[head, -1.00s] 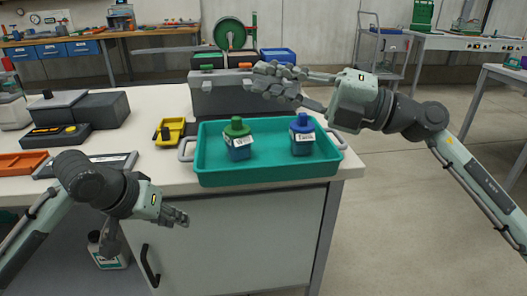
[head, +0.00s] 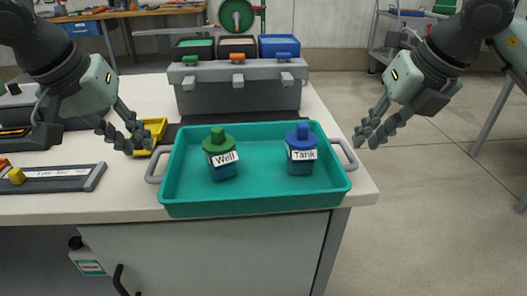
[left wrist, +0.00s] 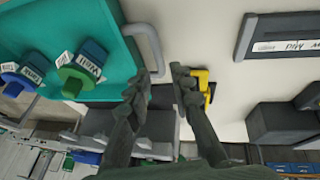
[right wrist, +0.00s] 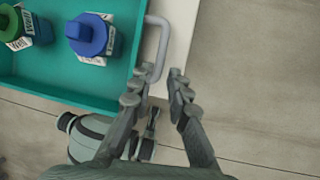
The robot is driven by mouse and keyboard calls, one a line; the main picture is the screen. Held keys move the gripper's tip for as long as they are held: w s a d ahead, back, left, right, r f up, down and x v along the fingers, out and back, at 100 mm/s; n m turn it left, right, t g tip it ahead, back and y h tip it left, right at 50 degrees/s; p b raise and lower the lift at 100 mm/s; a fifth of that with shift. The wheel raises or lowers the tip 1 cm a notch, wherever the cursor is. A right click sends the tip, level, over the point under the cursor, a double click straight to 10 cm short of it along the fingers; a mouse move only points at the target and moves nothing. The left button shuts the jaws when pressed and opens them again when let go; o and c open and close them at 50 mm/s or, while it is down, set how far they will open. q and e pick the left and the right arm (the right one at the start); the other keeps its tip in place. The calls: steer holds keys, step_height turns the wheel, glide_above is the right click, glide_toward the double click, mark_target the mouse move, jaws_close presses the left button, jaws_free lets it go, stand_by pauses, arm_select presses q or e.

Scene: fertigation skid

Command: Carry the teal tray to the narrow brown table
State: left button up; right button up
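The teal tray (head: 255,203) lies on the white worktop and holds a green-capped bottle labelled Well (head: 221,160) and a blue-capped bottle labelled Tank (head: 300,155), both upright. It has a grey handle at each end. My left gripper (head: 138,143) is open and empty above the worktop, near the left handle (head: 154,166); the left wrist view shows the handle just beyond its fingertips (left wrist: 162,72). My right gripper (head: 366,138) is open and empty beside the right handle (head: 345,155); that handle also shows in the right wrist view (right wrist: 153,45). The narrow brown table cannot be made out.
A grey case with coloured bins (head: 240,92) stands behind the tray. A yellow object (head: 152,132) lies by my left gripper. A grey labelled holder (head: 50,179) lies at left. Open floor (head: 430,200) is to the right of the worktop.

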mark_target(153, 158)
arm_select(q)
steer(key=shift+w+r, duration=0.1)
steer(key=shift+r, duration=0.05)
arm_select(e)
steer(key=shift+w+r, duration=0.15)
